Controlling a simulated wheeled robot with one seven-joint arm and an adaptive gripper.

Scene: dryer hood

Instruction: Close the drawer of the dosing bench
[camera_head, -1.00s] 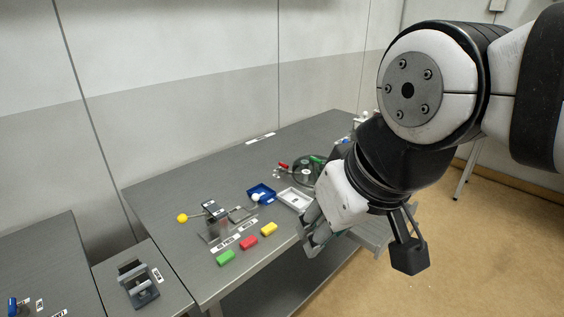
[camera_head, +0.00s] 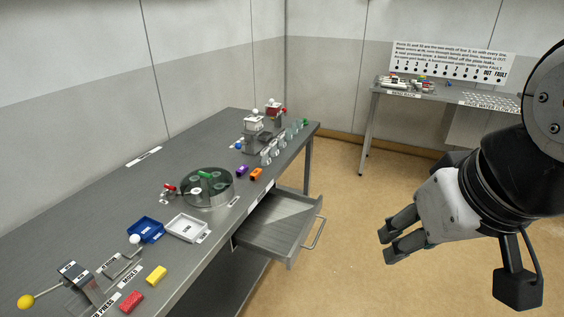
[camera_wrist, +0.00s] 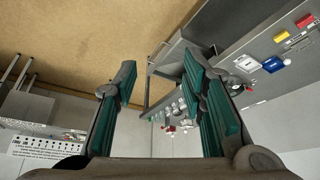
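The grey drawer (camera_head: 284,224) of the dosing bench (camera_head: 105,205) stands pulled out from the bench's front edge. Its inside looks empty. A bar handle (camera_head: 315,233) is on its outer face. My gripper (camera_head: 387,245) is to the right of the drawer, apart from the handle, over open floor. In the wrist view my gripper (camera_wrist: 160,85) has its two green-padded fingers wide apart with nothing between them. The bench also shows in the wrist view (camera_wrist: 240,45), with part of the drawer (camera_wrist: 170,55) between and behind the fingers.
On the bench are a round turntable (camera_head: 206,188), a blue tray (camera_head: 145,230), a white tray (camera_head: 187,228), and yellow (camera_head: 156,275) and red (camera_head: 131,301) blocks. A second table (camera_head: 440,95) with a sign stands at the back. The floor between is clear.

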